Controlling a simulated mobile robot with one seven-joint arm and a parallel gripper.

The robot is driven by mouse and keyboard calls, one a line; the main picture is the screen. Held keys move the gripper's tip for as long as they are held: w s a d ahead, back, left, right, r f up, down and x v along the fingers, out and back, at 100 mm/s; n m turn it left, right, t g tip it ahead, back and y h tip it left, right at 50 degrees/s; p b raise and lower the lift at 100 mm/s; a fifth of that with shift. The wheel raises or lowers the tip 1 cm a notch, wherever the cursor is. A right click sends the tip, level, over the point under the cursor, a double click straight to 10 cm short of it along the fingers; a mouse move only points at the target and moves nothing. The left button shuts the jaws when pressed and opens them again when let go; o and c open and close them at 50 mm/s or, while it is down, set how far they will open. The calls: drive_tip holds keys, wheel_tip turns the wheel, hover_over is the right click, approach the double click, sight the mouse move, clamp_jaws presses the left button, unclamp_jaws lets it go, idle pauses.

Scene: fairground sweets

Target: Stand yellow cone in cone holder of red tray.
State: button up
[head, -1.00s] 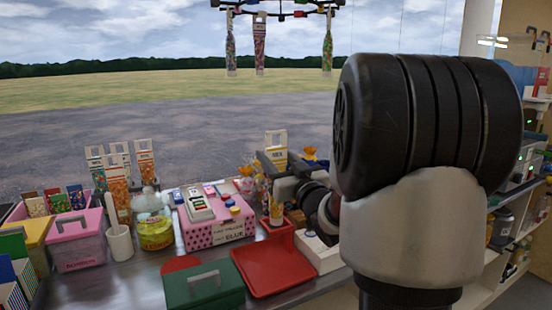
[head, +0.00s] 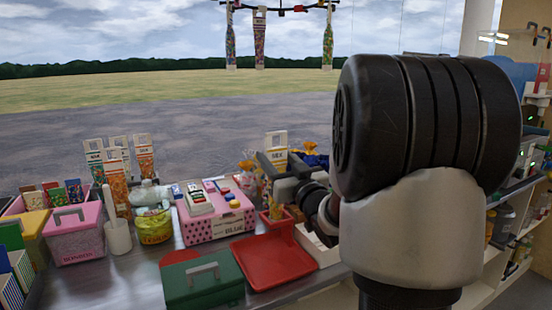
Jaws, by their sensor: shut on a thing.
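The yellow cone is a slim sweet bag with a tall white top card (head: 276,146) and yellow-orange contents. In the head view my gripper (head: 272,172) is shut on it around its middle and holds it upright. The red tray (head: 268,262) lies on the counter in front of the pink box. Its raised cone holder (head: 279,228) is at the tray's back right corner. The cone's lower end is at the holder's opening. I cannot tell how deep it sits, or whether it touches the holder. My arm hides the area to the right.
A pink dotted box (head: 217,225) stands left of the cone, with small items on top. A green box (head: 203,284) with a handle is left of the tray. Several filled cones (head: 117,180) stand at the back left. The tray's flat part is clear.

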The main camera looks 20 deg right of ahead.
drive_tip(key=shift+f+b, duration=0.55)
drive_tip(key=shift+f, duration=1.7)
drive_tip(key=shift+f, duration=1)
drive_tip(key=o, duration=1.6)
drive_tip(key=s+r, duration=0.2)
drive_tip(key=s, duration=0.4)
